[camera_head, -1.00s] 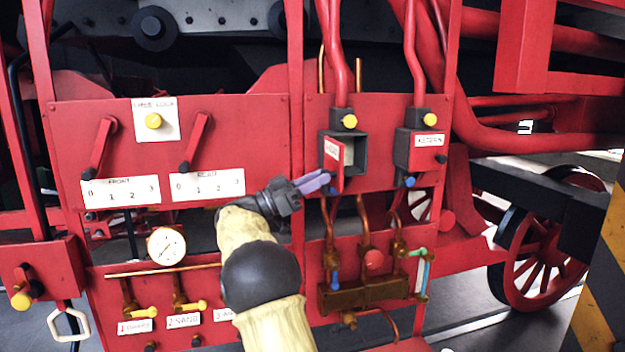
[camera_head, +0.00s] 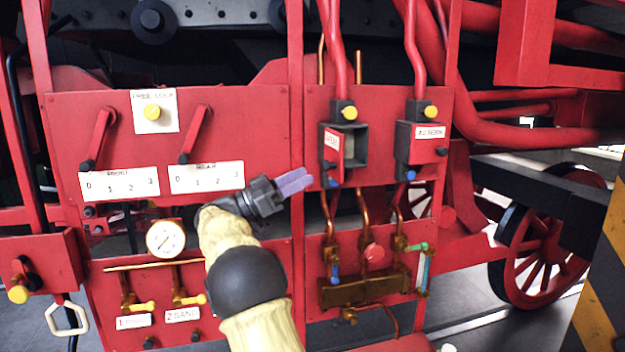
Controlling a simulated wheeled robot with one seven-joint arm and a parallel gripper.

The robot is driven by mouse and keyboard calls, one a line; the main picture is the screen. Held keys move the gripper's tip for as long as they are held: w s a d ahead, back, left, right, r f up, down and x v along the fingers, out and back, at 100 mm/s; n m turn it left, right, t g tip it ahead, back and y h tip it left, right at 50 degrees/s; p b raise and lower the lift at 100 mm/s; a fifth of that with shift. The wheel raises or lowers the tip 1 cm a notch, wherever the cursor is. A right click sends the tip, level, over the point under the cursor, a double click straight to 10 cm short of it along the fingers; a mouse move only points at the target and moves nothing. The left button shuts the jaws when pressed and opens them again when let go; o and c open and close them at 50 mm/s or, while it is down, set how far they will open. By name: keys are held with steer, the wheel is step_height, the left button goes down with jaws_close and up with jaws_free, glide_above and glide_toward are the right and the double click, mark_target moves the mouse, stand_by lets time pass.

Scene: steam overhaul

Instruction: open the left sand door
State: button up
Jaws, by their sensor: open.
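The left sand door (camera_head: 334,150) is a small red panel with a white label on the left of two dark boxes, at the centre right of the red panel. It stands swung out from its box (camera_head: 356,148), and the dark inside of the box shows to its right. My gripper (camera_head: 296,181), with purple fingers, is open and empty. In the picture its fingertips are just left of and below the door, with a gap between them. The right box's door (camera_head: 428,145) is shut, with a white label.
A red upright post (camera_head: 297,90) stands left of the box. Copper pipes and a brass fitting (camera_head: 365,290) are below it. Two red levers (camera_head: 195,135) and a gauge (camera_head: 166,239) are on the left. Thick red pipes run above.

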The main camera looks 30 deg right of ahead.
steer(key=b+v, duration=0.4)
steer(key=v, duration=0.9)
steer(key=w+n+t+y, duration=0.2)
steer(key=w+n+t, duration=0.2)
steer(key=n+t, duration=0.5)
steer(key=w+n+t+y, duration=0.1)
steer(key=w+n+t, duration=0.4)
steer(key=t, duration=0.8)
steer(key=s+a+f+n+y, duration=0.2)
steer(key=a+f+n+y, duration=0.15)
steer(key=f+y, duration=0.35)
steer(key=s+a+f+n+y, duration=0.1)
steer(key=a+f+n+y, duration=0.25)
steer(key=f+y, duration=0.4)
steer(key=s+a+f+n+g+y, duration=0.1)
steer(key=s+a+f+g+y, duration=0.15)
steer(key=s+f, duration=0.45)
steer(key=s+a+f+g+y, duration=0.1)
steer(key=s+a+f+g, duration=0.15)
steer(key=s+f, duration=0.45)
steer(key=s+f+g, duration=0.3)
steer(key=s+f, duration=0.1)
steer(key=s, duration=0.5)
steer(key=s+f+g, duration=0.4)
steer(key=s, duration=0.6)
steer(key=shift+s+d+f+b, duration=0.15)
steer(key=shift+s+d+b, duration=0.05)
steer(key=shift+d+b, duration=0.15)
